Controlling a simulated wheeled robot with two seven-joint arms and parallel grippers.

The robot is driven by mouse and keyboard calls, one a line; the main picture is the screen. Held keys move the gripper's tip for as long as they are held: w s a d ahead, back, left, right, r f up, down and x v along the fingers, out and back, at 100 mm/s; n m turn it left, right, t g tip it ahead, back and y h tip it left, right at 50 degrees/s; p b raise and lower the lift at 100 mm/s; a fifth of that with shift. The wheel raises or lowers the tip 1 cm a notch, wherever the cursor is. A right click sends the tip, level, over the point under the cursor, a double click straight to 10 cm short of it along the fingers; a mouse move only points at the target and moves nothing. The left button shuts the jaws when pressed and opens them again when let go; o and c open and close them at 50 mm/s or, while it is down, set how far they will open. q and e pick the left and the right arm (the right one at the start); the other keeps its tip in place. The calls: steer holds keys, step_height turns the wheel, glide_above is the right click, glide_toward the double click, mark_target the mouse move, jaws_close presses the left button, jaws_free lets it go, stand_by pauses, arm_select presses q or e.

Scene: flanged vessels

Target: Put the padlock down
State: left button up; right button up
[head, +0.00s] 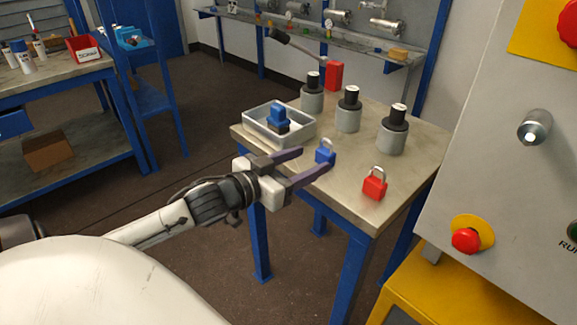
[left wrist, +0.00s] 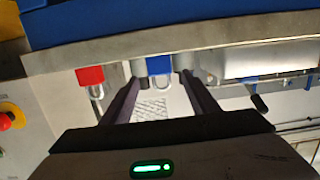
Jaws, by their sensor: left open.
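A blue padlock (head: 325,154) stands upright on the grey table (head: 340,200), shackle up, near its front edge. My left gripper (head: 317,157) is open, with its two dark fingers reaching toward the blue padlock. In the left wrist view, which is upside down, the blue padlock (left wrist: 158,65) shows between the fingertips of the open gripper (left wrist: 160,78). I cannot tell whether a finger touches it. A red padlock (head: 374,186) stands to the right on the same table, and also shows in the left wrist view (left wrist: 90,75). My right gripper is not in view.
A metal tray (head: 259,137) with a blue-and-black item (head: 279,117) stands behind the gripper. Several grey cylinders with black tops (head: 349,110) stand at the back. A control panel (head: 490,190) with red buttons rises at the right. The table is clear around the red padlock.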

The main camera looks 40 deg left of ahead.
arm_select(q)
steer(key=s, duration=0.5)
steer(key=s+d+f+g, duration=0.2)
steer(key=s+d+f, duration=0.1)
steer(key=f, duration=0.5)
steer(key=s+d+f+g, duration=0.2)
steer(key=s+f, duration=0.1)
steer(key=f, duration=0.5)
steer(key=s+d+f+g, duration=0.1)
steer(key=s+d+f, duration=0.4)
steer(key=d, duration=0.3)
steer(key=s+d+f+m+g+h, duration=0.1)
steer(key=s+d+f+g, duration=0.1)
steer(key=s+d+f, duration=0.2)
steer(key=d+f, duration=0.2)
steer(key=d, duration=0.2)
steer(key=shift+s+f+m+p, duration=0.3)
steer(key=shift+s, duration=0.1)
